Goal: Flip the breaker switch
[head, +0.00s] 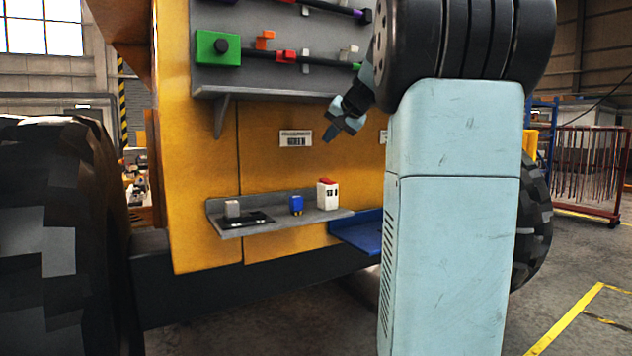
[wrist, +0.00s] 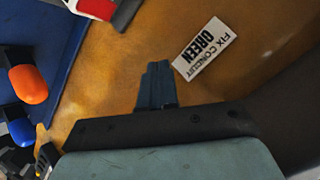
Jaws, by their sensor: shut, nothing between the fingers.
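I cannot tell for certain which part is the breaker switch. A white block with a red top and dark marks (head: 328,194) stands on the lower grey shelf in the head view. On the upper grey panel are a green box with a dark round knob (head: 219,47) and small orange (head: 265,40) and red (head: 285,56) parts along a dark bar. My gripper (head: 330,135) is shut and empty, in front of the yellow face, below the upper panel and above the lower shelf. In the wrist view its shut fingers (wrist: 157,85) point at the yellow surface.
The wrist view shows a white label (wrist: 205,49), an orange-ended part (wrist: 28,84) and a blue-ended part (wrist: 20,130).

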